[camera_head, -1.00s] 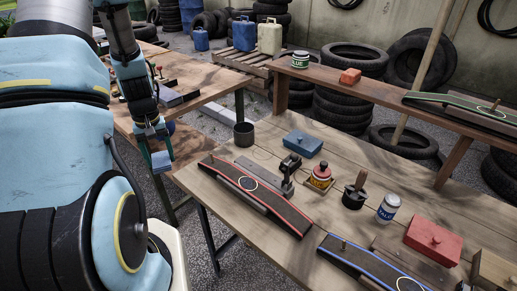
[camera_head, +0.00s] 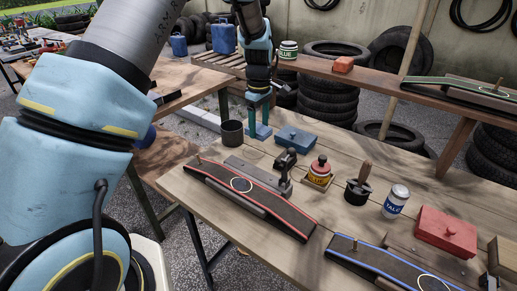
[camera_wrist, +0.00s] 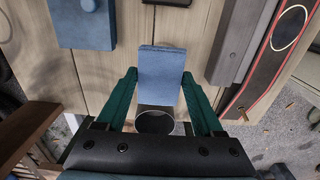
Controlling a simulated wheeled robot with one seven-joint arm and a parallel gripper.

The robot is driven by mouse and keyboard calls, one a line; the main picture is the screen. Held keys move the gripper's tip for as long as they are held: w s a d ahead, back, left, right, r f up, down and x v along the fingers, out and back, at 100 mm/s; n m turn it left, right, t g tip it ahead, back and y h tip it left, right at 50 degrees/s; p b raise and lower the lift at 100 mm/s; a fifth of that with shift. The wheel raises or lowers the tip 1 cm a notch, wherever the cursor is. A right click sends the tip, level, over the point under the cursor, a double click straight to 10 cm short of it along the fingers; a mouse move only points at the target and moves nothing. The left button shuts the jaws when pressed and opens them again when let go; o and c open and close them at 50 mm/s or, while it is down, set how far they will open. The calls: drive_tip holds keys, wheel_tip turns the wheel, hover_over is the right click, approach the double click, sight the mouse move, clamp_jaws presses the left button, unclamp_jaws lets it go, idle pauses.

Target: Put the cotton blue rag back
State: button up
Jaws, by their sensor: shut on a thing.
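My gripper (camera_head: 259,103) is shut on the blue rag (camera_head: 260,131), a flat, folded blue piece. It holds the rag at the far left end of the wooden workbench (camera_head: 214,220), between a dark grey cup (camera_head: 231,133) and a blue box (camera_head: 298,139). In the wrist view, the rag (camera_wrist: 162,75) stands out beyond the green fingers (camera_wrist: 158,88). The cup (camera_wrist: 155,122) shows between the fingers, nearer the wrist. I cannot tell whether the rag touches the bench.
A clamp (camera_head: 284,168) and red-edged strip (camera_head: 250,192) lie nearer me. A yellow-red tin (camera_head: 319,172), a brush pot (camera_head: 358,190), a white-blue can (camera_head: 396,201) and a red box (camera_head: 446,231) stand to the right. A raised shelf (camera_head: 380,97) runs behind.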

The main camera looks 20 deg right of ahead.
sight(259, 153)
drive_tip(key=shift+f+p, duration=0.85)
drive_tip(key=shift+f, duration=2.85)
drive_tip(key=shift+f, duration=0.1)
drive_tip(key=o, duration=1.5)
drive_tip(key=shift+c, duration=0.2)
wheel_tip(259, 153, up, 12)
drive_tip(key=b, duration=0.3)
drive_tip(key=shift+a, duration=0.1)
